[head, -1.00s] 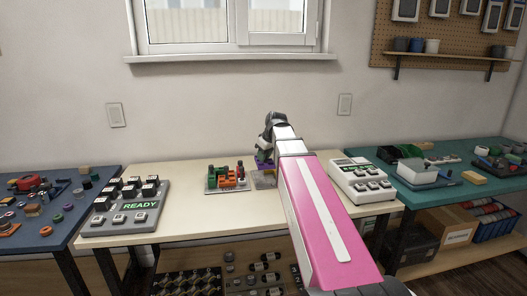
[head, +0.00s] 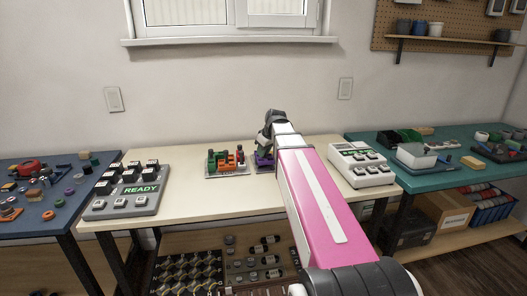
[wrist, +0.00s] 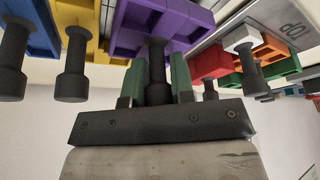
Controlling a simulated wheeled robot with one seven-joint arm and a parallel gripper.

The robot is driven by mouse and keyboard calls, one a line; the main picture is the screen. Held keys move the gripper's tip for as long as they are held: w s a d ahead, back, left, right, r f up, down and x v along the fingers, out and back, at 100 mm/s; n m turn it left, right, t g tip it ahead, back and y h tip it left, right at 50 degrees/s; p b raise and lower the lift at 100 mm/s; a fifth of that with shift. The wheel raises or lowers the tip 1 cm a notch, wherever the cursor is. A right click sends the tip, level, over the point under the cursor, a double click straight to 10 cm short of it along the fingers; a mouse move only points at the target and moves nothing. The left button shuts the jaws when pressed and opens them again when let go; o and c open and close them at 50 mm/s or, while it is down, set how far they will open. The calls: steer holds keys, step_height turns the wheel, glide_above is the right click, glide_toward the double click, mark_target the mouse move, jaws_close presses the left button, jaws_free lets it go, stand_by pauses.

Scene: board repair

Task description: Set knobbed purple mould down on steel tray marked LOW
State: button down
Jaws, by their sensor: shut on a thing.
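My gripper (wrist: 158,68) is shut on the dark knob of the purple mould (wrist: 165,18), with a green finger on each side of the knob. In the head view the purple mould (head: 263,161) shows at the left edge of my pink arm, low over the cream bench. A grey tray lies around there, mostly hidden by the arm. Its LOW mark cannot be read, and I cannot tell whether the mould touches it. In the wrist view a blue mould (wrist: 35,38) and a yellow mould (wrist: 80,18) with dark knobs stand to the left.
A tray (head: 238,173) with green and orange moulds is close at the left; part of a mark shows in the wrist view. A READY panel (head: 110,208) stands left on the cream bench (head: 190,205), and a white keyed box (head: 365,175) stands right. The bench front is clear.

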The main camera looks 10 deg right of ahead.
steer(key=shift+f, duration=0.5)
stand_by(0.4)
steer(key=c, duration=0.9)
jaws_free()
steer(key=v, duration=1)
steer(key=shift+s+r, duration=0.1)
steer(key=shift+r, duration=0.3)
